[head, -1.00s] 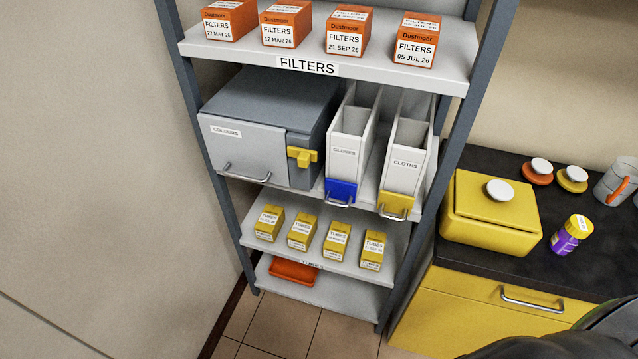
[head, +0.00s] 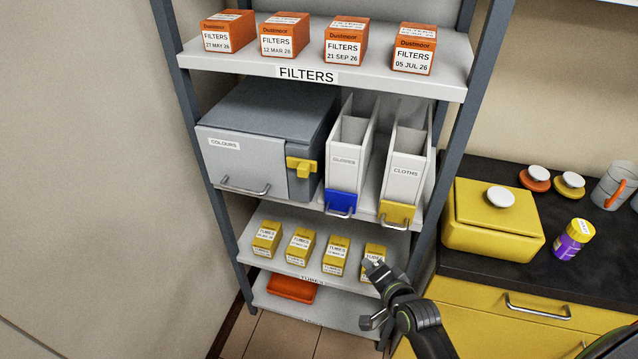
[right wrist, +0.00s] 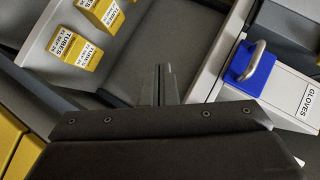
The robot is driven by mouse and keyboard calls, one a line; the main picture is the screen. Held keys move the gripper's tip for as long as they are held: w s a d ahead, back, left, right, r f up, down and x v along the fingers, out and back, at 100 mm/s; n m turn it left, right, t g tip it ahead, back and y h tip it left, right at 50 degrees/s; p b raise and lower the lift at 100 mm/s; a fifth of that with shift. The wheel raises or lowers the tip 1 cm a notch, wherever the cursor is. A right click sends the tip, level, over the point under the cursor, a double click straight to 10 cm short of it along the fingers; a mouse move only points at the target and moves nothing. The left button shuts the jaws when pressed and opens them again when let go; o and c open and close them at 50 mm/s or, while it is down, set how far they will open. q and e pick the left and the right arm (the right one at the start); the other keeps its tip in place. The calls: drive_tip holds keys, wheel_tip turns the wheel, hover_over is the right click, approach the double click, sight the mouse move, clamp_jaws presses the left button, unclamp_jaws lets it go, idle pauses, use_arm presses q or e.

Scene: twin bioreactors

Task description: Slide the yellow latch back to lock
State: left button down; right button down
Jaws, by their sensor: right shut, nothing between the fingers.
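The yellow latch (head: 302,168) sits on the right part of the front of the grey box labelled COLOURS (head: 240,165), on the middle shelf. The box's lid and front look closed. My right gripper (head: 374,267) is below and to the right of the latch, in front of the tubes shelf, well apart from the latch. In the right wrist view its two fingers (right wrist: 164,74) are together with nothing between them. The latch does not show in the right wrist view. My left gripper is not in view.
Right of the box stand the GLOVES bin (head: 348,155) with a blue front and the CLOTHS bin (head: 405,170) with a yellow front. Yellow tubes boxes (head: 300,247) stand below, orange filter boxes (head: 285,36) above. A rack post (head: 445,160) is at the right.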

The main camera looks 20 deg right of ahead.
drive_tip(key=a+r+m+t+y+b, duration=0.1)
drive_tip(key=a+r+m+t+y, duration=0.1)
drive_tip(key=r, duration=1.8)
drive_tip(key=shift+s+a+r+m+t, duration=0.2)
drive_tip(key=shift+a+m+t, duration=0.4)
drive_tip(key=shift+a+t, duration=0.5)
drive_tip(key=shift+w+d, duration=0.1)
drive_tip(key=shift+d, duration=0.05)
drive_tip(key=p, duration=0.2)
approach(310, 170)
drive_tip(key=w+d, duration=0.2)
drive_tip(key=w, duration=0.2)
drive_tip(key=shift+w+a, duration=0.2)
drive_tip(key=shift+a, duration=0.25)
drive_tip(key=shift+w+a, duration=0.25)
drive_tip(key=shift+a, duration=0.2)
drive_tip(key=shift+w+a, duration=0.35)
drive_tip(key=shift+a, duration=0.25)
